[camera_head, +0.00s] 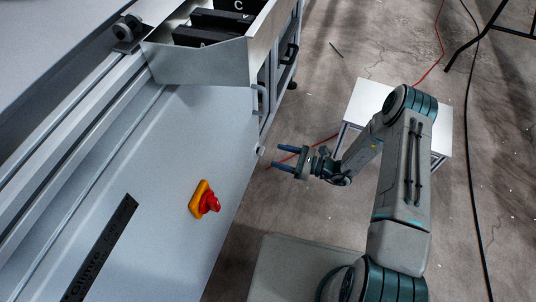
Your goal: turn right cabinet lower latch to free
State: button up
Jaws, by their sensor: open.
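My gripper (276,157) is open and empty, with its two blue fingers apart and pointing left toward the cabinet's edge. A small pale fitting (260,151) sits on that edge just left of the fingertips; it may be the lower latch, but it is too small to tell its turn position. A gap seems to lie between it and the fingers. The grey cabinet (150,190) fills the left side. A pale handle-like part (262,100) shows higher on the same edge. The cabinet's front face is seen very edge-on, so most of it is hidden.
A red emergency button (209,203) on a yellow base stands out from the cabinet panel. A metal tray (205,63) with black lettered bins is above. A small white table (362,103) stands behind my arm. Red and black cables lie on the concrete floor (330,70).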

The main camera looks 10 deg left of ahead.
aim_at(260, 151)
jog(key=a+b, duration=0.1)
jog(key=a, duration=0.4)
jog(key=shift+w+a, duration=0.15)
jog(key=shift+w, duration=0.05)
jog(key=c, duration=1)
